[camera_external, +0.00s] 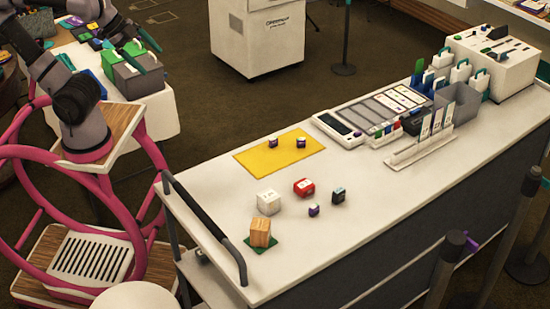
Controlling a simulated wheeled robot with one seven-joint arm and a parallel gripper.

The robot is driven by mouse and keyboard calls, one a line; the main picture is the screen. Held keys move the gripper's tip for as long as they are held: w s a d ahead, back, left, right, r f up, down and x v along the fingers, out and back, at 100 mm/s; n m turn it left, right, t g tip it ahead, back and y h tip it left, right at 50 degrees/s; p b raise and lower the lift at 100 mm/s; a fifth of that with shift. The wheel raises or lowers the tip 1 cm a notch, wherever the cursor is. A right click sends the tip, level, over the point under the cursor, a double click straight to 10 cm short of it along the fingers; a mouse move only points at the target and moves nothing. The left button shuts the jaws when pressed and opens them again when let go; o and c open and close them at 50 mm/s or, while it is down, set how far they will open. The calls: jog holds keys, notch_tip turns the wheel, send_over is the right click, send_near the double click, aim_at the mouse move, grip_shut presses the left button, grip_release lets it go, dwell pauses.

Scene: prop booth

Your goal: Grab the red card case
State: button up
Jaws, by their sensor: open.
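The red card case (304,188) is a small red block with a pale patch on its top. It lies on the white counter (360,215), right of a white cube (268,202) and behind a small purple block (314,210). Nothing covers it. My gripper (141,48) is at the upper left, above the side table and far from the red card case. It is open, and no object shows held in it. Its fingers are small and hard to make out in this view.
A dark block (338,195) stands close right of the case. A wooden block (260,233) sits on a green mat at the front. A yellow mat (262,160) bears two small blocks. A dark handrail (205,208) edges the counter's left end. The counter's front right is clear.

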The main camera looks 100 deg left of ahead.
jog(key=shift+o, duration=0.5)
